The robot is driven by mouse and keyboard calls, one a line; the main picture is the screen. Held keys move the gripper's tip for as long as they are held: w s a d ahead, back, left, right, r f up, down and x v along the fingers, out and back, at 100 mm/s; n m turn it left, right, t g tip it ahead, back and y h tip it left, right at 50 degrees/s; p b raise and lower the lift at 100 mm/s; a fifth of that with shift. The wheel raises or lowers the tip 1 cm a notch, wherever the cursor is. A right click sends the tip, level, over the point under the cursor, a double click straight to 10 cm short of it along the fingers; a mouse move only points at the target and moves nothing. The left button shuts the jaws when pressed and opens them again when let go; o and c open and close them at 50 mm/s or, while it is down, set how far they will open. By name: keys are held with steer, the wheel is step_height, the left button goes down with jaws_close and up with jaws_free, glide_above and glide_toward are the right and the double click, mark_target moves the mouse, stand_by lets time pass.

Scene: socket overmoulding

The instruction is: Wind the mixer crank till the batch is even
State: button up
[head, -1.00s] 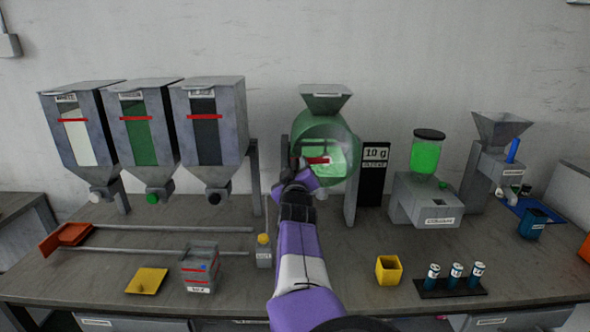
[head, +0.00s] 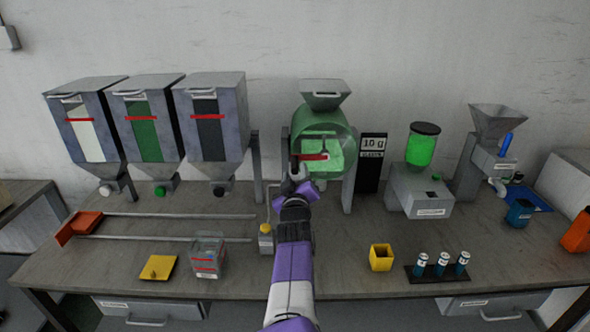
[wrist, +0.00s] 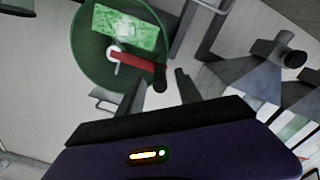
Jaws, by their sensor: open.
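The green mixer drum (head: 330,150) stands on a grey frame at the back middle, with a grey hopper (head: 325,93) on top. Its window shows a bright green batch (head: 332,158) with a paler patch in the wrist view (wrist: 122,28). The red crank arm (head: 313,157) lies across the drum's front from a pale hub (wrist: 114,54); its outer end carries a dark knob (wrist: 160,76). My gripper (head: 297,172) is in front of the crank's left end. In the wrist view its fingers (wrist: 157,84) are apart; the knob lies near and between their tips. Contact cannot be told.
Three grey hoppers (head: 150,115) stand at the left. A "10 g" display (head: 373,150) and a machine with a green jar (head: 422,147) stand right of the mixer. A bottle (head: 266,240), yellow cup (head: 381,257) and vial rack (head: 437,272) are nearer the front.

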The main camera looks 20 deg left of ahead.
steer(key=shift+s+d+r+p, duration=0.1)
steer(key=shift+s+d+p, duration=0.1)
steer(key=shift+s+p, duration=0.15)
steer(key=shift+s+d+r+p, duration=0.15)
steer(key=shift+s+p, duration=0.1)
steer(key=shift+s, duration=0.2)
steer(key=shift+v, duration=1.1)
steer(key=shift+a, duration=0.1)
